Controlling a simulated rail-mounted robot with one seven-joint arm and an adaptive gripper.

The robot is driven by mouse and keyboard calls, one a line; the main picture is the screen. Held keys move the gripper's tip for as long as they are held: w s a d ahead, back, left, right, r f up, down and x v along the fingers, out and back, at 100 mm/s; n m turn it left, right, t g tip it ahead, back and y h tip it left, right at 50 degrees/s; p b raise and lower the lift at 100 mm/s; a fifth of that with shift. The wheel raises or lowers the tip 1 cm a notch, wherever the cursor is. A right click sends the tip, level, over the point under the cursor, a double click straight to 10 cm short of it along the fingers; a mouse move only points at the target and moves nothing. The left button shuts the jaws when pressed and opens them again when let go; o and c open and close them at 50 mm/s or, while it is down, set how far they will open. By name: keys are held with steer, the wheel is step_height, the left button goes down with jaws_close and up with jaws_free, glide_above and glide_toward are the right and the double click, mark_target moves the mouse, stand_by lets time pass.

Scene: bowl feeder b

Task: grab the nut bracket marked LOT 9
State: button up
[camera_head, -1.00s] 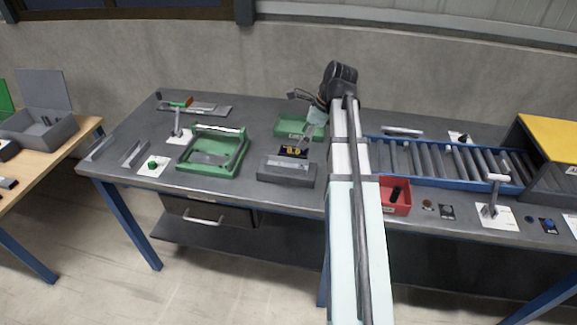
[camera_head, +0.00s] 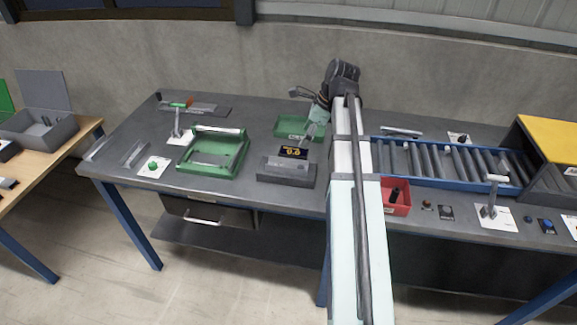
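I cannot make out a nut bracket or a LOT 9 marking at this size. A green bin (camera_head: 287,128) with a pale label sits at the back middle of the grey bench. My gripper (camera_head: 308,139) points down at this bin's front right side, just behind a small dark display with yellow digits (camera_head: 293,152). Its fingers are small and partly blurred, so I cannot tell whether they are open or hold anything. My arm hides part of the bench to the right of the bin.
A grey block unit (camera_head: 287,172) carries the display. A green fixture frame (camera_head: 213,170) stands to the left. A red bin (camera_head: 398,208) holding a dark item and a blue-sided roller conveyor (camera_head: 450,180) lie to the right. A lever (camera_head: 178,122) stands upright at left.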

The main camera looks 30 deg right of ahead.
steer(key=p+v, duration=0.2)
steer(key=v, duration=0.2)
steer(key=p, duration=0.2)
glide_toward(290, 162)
steer(key=a+f, duration=0.2)
steer(key=shift+s+a+f, duration=0.1)
steer(key=shift+s+f, duration=0.2)
steer(key=shift+s, duration=0.05)
steer(key=shift+p+x, duration=1.25)
steer(key=shift+x, duration=1.35)
steer(key=shift+a, duration=0.1)
steer(key=shift+c, duration=0.3)
steer(key=c, duration=1.2)
